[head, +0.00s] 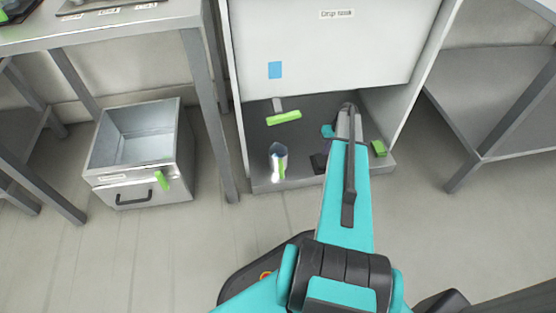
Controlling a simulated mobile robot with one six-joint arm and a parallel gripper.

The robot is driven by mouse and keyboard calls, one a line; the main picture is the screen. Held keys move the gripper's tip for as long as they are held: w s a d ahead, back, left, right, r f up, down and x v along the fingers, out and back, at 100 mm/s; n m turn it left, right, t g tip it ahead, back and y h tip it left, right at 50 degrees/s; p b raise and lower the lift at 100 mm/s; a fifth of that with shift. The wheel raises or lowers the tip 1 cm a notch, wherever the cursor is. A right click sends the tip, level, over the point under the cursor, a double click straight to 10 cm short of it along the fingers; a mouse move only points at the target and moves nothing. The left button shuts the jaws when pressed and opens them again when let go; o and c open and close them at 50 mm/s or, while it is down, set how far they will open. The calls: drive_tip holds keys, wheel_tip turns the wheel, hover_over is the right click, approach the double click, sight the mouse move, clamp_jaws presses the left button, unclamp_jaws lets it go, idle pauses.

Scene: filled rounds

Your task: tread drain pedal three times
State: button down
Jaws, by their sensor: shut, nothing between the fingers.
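A green bar-shaped pedal (284,117) on a short grey stem sits in the dark recess under the white tank housing (315,55), whose label seems to read "Drip tank". No label on the pedal itself can be read, so I cannot tell for sure that it is the drain pedal. My gripper (348,110) is shut and empty. It reaches into the recess to the right of the green bar, apart from it in the picture. My arm hides part of the recess floor.
A shiny metal piece with a green strip (278,160) stands left of my arm. A small green block (378,148) is on the right. An open metal bin (140,150) stands left, beside a table leg (208,110). Another metal table (500,95) is right.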

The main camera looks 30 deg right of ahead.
drive_tip(key=shift+r+p, duration=0.4)
drive_tip(key=shift+r, duration=0.4)
drive_tip(key=shift+n, duration=0.3)
drive_tip(key=shift+s+a+n, duration=0.15)
drive_tip(key=shift+n, duration=0.35)
drive_tip(key=shift+s+a+r+n, duration=0.15)
drive_tip(key=shift+s+a+n, duration=0.1)
drive_tip(key=shift+n, duration=0.65)
drive_tip(key=n, duration=0.1)
drive_tip(key=n+b, duration=0.1)
drive_tip(key=shift+s+a+r+n, duration=0.15)
drive_tip(key=shift+a+r+n, duration=0.05)
drive_tip(key=shift+r+n, duration=0.2)
drive_tip(key=shift+w+d+r+n+b, duration=0.3)
drive_tip(key=shift+n+b, duration=0.45)
drive_tip(key=shift+b, duration=0.95)
drive_tip(key=shift+w+d+r+n+b, duration=0.3)
drive_tip(key=shift+n+b, duration=0.45)
drive_tip(key=shift+b, duration=0.9)
